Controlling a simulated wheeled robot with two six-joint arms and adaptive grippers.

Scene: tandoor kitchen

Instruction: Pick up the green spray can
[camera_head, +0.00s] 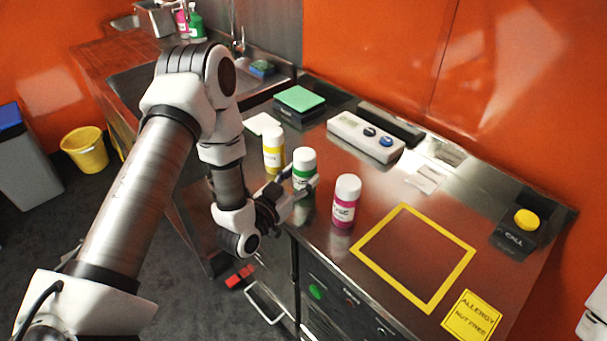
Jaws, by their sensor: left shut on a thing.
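The green spray can (303,169) has a white cap and stands upright at the front part of the steel counter, between a yellow can and a pink can. My left gripper (303,188) comes in from the left at the can's lower part and is shut on it. The fingers cover part of the can's lower side, and its base is hidden, so I cannot tell whether it touches the counter. Only a white piece at the right edge may belong to my right arm; the right gripper is not in view.
The yellow can (273,149) stands close behind left, the pink can (344,203) close right. Behind are a green-topped box (299,100) and a white button box (366,137). A yellow square outline (414,256) on the right encloses bare counter. A call button (526,220) sits far right.

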